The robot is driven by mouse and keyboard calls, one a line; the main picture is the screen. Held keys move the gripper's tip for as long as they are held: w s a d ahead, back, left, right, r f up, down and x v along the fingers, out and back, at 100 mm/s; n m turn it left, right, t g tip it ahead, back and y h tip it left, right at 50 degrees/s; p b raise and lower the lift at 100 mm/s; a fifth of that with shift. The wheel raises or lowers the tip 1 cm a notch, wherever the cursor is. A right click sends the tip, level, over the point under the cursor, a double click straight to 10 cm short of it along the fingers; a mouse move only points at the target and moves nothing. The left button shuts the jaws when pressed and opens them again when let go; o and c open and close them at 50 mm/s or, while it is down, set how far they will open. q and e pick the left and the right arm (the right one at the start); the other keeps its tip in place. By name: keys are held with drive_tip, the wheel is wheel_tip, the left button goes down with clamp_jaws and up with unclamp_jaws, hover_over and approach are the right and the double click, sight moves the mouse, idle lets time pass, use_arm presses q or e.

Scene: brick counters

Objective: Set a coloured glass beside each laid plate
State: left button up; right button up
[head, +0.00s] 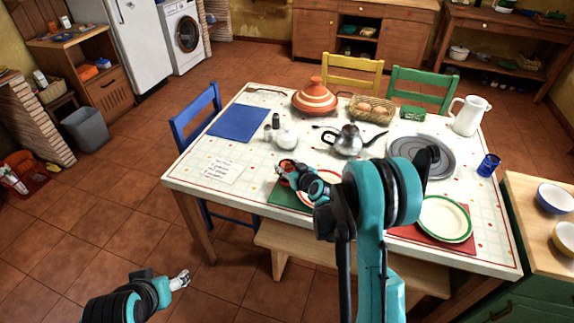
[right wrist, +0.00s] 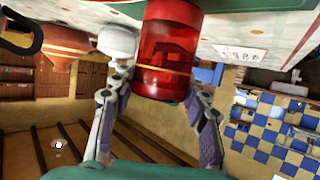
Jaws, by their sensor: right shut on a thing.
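My right gripper (head: 289,168) is over the table near the green mat (head: 284,195), shut on a red glass (right wrist: 168,45). The wrist view shows a finger on each side of the glass; whether its base touches the table I cannot tell. A red-rimmed white plate (head: 306,199) lies on the green mat, partly hidden by my right arm. A green-rimmed white plate (head: 445,218) lies on the red mat (head: 408,233). A blue glass (head: 488,165) stands at the table's right edge. My left gripper (head: 181,280) is low, away from the table; its opening is unclear.
The blue mat (head: 238,123) holds no plate. Shakers (head: 271,126), a white sugar pot (head: 286,138), a metal teapot (head: 347,141), a tagine (head: 314,99), an egg basket (head: 372,109), a grey tray (head: 402,150) and a white jug (head: 469,116) crowd the table. A note (head: 223,170) lies front left.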

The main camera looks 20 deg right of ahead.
drive_tip(key=shift+f, duration=0.55)
idle(0.4)
drive_tip(key=o, duration=1.3)
drive_tip(key=shift+o, duration=0.2)
